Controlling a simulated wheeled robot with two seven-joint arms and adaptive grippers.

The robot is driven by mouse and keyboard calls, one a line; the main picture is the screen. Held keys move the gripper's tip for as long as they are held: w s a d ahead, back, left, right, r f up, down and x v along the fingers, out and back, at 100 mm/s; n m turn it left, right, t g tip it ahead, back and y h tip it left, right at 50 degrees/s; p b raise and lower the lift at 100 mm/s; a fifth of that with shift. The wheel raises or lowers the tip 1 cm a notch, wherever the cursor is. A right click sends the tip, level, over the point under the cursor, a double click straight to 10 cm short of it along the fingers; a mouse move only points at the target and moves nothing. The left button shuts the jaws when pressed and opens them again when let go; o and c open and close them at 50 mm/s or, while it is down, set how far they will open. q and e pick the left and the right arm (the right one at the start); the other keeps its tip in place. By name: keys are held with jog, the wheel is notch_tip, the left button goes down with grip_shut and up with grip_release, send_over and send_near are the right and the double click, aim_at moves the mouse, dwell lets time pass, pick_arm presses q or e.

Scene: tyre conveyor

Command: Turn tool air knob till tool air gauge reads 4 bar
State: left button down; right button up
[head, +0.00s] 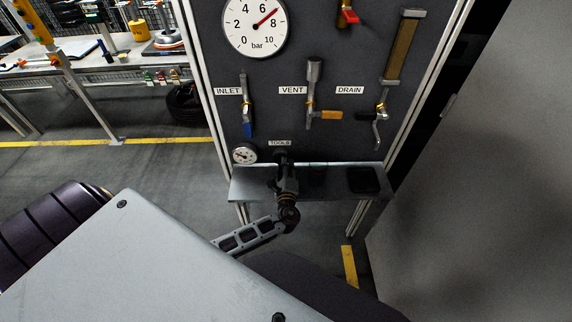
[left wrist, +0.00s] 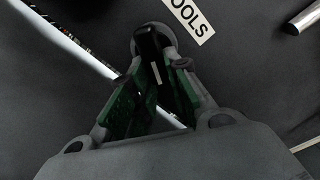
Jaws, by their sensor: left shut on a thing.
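The tool air knob (left wrist: 149,45) is black with a white mark and sits on the dark panel beside the TOOLS label (left wrist: 189,14). In the left wrist view my left gripper (left wrist: 154,66) is shut on it, with a green-lined finger on each side. In the head view the left gripper (head: 285,172) reaches up to the panel just below the TOOLS label and mostly hides the knob. The small round tool air gauge (head: 244,154) is left of the knob; its reading is too small to tell. My right gripper is not in view.
A large gauge (head: 255,26) above has its red needle near 7 bar. The INLET (head: 247,110), VENT (head: 313,100) and DRAIN (head: 380,120) valves are above the knob. A narrow shelf (head: 325,190) with a dark pad (head: 363,180) runs below. A workbench stands at the back left.

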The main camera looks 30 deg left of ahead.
pick_arm(q)
jog(key=m, duration=0.1)
jog(key=m+p, duration=0.1)
jog(key=m, duration=0.1)
jog(key=shift+s+a+f+m, duration=0.15)
jog(key=shift+f+m, duration=0.1)
jog(key=shift+m, duration=0.15)
jog(key=shift+s+a+f+m+p, duration=0.1)
jog(key=shift+a+f+m+p, duration=0.1)
jog(key=shift+m+p, duration=0.65)
jog(key=shift+s+a+f+m+p, duration=0.1)
jog(key=shift+f+m+p, duration=0.2)
jog(key=shift+m, duration=1.05)
jog(key=shift+r, duration=0.1)
jog(key=c, duration=1.4)
grip_release()
jog(key=shift+o, duration=0.2)
jog(key=shift+v, duration=3.7)
jog(key=shift+s+a, duration=0.1)
jog(key=shift+a, duration=0.05)
